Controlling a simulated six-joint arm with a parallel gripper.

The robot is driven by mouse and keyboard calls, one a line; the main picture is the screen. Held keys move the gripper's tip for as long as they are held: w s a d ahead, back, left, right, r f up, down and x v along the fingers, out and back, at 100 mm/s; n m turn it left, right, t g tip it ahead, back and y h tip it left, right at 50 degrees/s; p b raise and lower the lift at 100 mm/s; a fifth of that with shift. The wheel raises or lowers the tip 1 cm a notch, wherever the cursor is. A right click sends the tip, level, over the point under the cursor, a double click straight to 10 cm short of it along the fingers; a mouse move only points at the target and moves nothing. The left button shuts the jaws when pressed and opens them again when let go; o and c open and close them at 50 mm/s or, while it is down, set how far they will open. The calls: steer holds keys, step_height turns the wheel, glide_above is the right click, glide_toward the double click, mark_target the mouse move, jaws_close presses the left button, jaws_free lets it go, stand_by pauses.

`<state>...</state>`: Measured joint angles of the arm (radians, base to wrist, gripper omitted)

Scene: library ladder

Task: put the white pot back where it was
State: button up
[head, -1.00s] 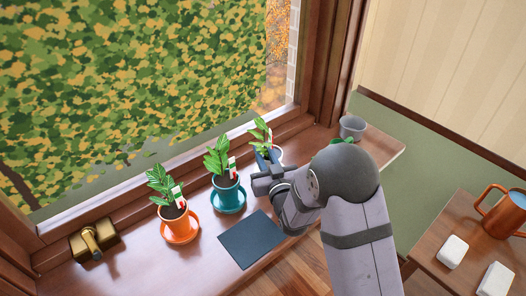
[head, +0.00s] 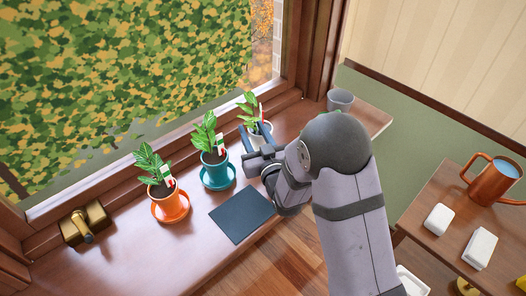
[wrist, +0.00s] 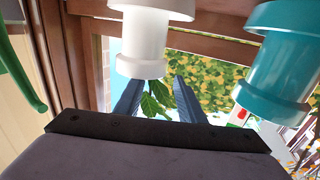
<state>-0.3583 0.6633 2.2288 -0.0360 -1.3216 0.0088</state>
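The white pot (head: 257,129) with a leafy plant and a red-and-white label stands on the window sill (head: 120,258), right of the teal pot. My gripper (head: 256,138) is at the white pot, with its dark blue fingers apart. A dark square mat (head: 241,214) lies bare on the sill in front of the teal pot.
The teal pot (head: 215,170) stands close left of my gripper, also in the wrist view (wrist: 275,60); the orange pot (head: 170,204) is farther left. A side table with a copper mug (head: 492,182) and white blocks (head: 438,219) is right.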

steer(key=p+v, duration=0.3)
steer(key=v, duration=0.7)
steer(key=shift+w, duration=0.15)
stand_by(0.4)
